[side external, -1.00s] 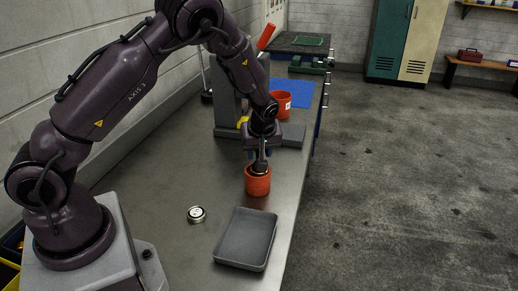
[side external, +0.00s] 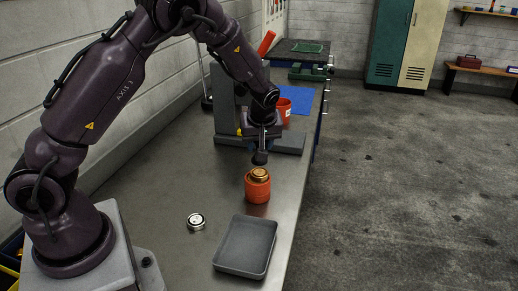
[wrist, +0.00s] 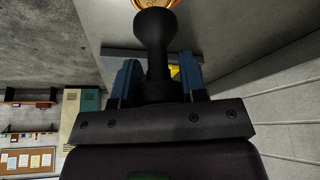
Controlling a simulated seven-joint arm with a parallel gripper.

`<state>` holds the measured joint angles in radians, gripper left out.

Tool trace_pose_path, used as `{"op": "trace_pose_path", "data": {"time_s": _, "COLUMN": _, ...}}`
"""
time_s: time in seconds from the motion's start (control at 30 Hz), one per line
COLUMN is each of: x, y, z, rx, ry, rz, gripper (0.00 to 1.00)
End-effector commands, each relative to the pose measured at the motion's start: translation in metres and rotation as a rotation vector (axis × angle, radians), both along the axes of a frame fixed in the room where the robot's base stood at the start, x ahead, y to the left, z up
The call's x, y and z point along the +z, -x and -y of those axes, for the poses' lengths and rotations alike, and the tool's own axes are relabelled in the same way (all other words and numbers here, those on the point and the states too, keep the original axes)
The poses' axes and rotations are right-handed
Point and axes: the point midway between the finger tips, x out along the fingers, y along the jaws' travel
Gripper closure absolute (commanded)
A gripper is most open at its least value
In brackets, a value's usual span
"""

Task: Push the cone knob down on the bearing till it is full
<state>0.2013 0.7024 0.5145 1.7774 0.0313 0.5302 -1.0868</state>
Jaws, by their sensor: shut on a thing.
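My gripper (side external: 262,136) is shut on a dark knob (side external: 260,158), which seems to be the cone knob. It hangs upright above the orange pot (side external: 257,191), with a gap below it. A brass-coloured round piece (side external: 259,174), perhaps the bearing or part of its holder, sits on top of the pot. In the wrist view the blue fingers (wrist: 160,78) stand either side of the knob's stem (wrist: 157,65). The knob's flared end points toward the brass piece (wrist: 158,3), which is mostly cut off at the top edge.
A silver ring-shaped part (side external: 196,221) lies left of the pot. An empty grey tray (side external: 247,247) lies in front of it. Behind stand a grey press-like stand (side external: 224,100), a red-orange cup (side external: 284,110) and a blue mat (side external: 300,99). The bench's right edge is close.

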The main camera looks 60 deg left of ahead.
Motion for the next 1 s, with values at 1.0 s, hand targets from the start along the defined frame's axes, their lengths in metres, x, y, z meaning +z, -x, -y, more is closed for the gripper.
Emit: {"op": "trace_pose_path", "data": {"time_s": 1.0, "x": 0.043, "y": 0.0, "z": 0.0, "rx": 0.0, "ry": -0.001, "rz": 0.0, "gripper": 0.86}}
